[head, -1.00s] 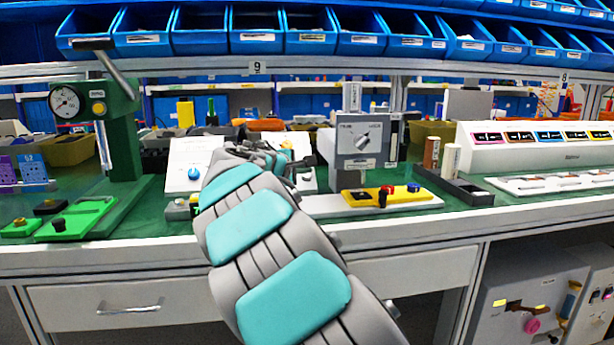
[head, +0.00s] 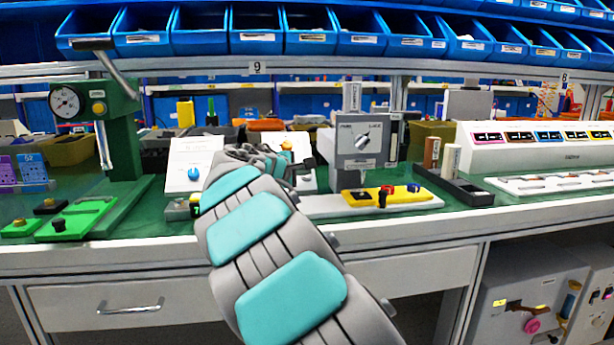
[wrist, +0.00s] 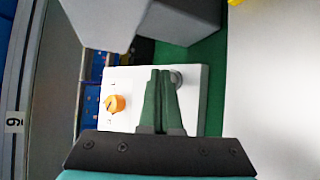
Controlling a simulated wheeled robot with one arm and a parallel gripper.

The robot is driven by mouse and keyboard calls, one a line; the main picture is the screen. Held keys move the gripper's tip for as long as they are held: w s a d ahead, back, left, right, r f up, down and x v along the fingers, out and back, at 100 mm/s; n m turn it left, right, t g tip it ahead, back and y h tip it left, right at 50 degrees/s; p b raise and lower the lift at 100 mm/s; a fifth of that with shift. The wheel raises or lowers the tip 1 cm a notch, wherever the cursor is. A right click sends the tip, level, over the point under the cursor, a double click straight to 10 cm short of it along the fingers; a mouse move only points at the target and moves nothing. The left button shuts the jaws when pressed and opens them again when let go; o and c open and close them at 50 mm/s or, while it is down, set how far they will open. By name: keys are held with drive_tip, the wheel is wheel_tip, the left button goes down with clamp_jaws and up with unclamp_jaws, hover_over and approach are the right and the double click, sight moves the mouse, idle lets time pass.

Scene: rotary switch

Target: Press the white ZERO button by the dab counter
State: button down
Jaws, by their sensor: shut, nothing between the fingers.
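In the wrist view, the two dark fingers of my gripper (wrist: 162,74) are together with nothing between them. They lie in front of a white panel (wrist: 133,84), with an orange knob (wrist: 116,103) to their left and a grey round part (wrist: 177,78) partly hidden behind them. I cannot make out a white ZERO button or a dab counter display.
A grey box with a rotary switch (head: 362,140) stands just right of my gripper, behind a yellow plate (head: 398,197). A green press (head: 122,130) stands at the left. A small grey box (head: 176,210) sits in front of the panel. Blue bins (head: 255,40) hang above.

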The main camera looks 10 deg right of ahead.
drive_tip(key=shift+w+f, duration=0.25)
drive_tip(key=shift+f, duration=0.1)
idle(0.5)
drive_tip(key=shift+r, duration=0.1)
drive_tip(key=shift+s+r+p, duration=0.35)
drive_tip(key=shift+s+r, duration=0.15)
drive_tip(key=shift+r, duration=0.05)
idle(0.3)
drive_tip(key=s+r+p, duration=0.2)
drive_tip(key=s+r, duration=0.1)
drive_tip(key=shift+s+r, duration=0.15)
drive_tip(key=shift+r, duration=0.25)
idle(0.7)
